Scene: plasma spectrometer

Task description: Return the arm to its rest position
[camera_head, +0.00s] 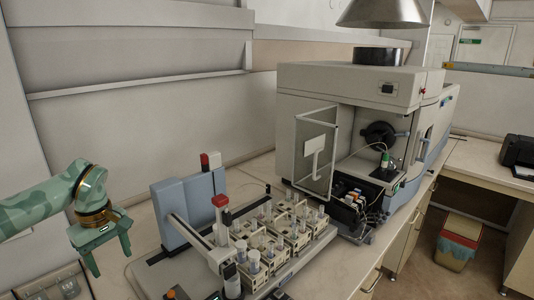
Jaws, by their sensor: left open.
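My left arm comes in from the left edge, and its green gripper (110,258) hangs over the left end of the bench, pointing down. Its two fingers are apart and nothing shows between them. It is left of the autosampler and apart from it. My right gripper is not in view.
The blue and white autosampler (190,207) with racks of vials (283,232) stands right of my gripper. Behind it is the large spectrometer (345,85) with its clear door (314,150) swung open. A bin (457,243) stands on the floor at right.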

